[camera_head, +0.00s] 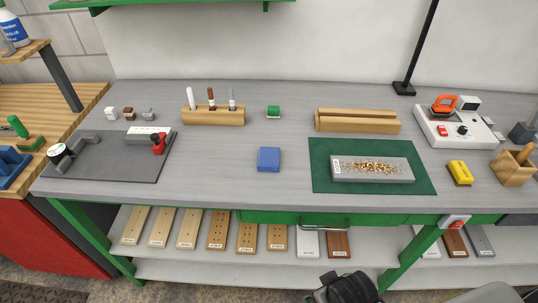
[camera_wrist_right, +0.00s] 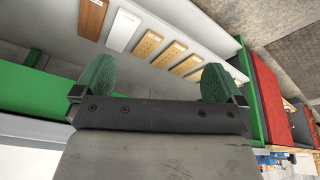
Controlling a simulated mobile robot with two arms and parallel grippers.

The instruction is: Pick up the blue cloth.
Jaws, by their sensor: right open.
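The blue cloth (camera_head: 268,159) is a small folded square lying flat on the grey bench top (camera_head: 225,180), left of the dark green mat (camera_head: 322,180). Nothing touches it. My right gripper (camera_wrist_right: 157,76) shows in the right wrist view with its two green-padded fingers wide apart and nothing between them. It faces the lower shelf, away from the cloth, which is not in that view. Dark parts of my own arm show at the bottom of the head view. My left gripper is not in view.
A grey tray (camera_head: 345,174) of small brass-coloured pieces lies on the mat. Behind the cloth stand a wooden marker holder (camera_head: 213,117), a green item (camera_head: 273,112) and a wooden grooved block (camera_head: 357,123). Boards (camera_head: 217,228) lie on the shelf below. Bench around the cloth is clear.

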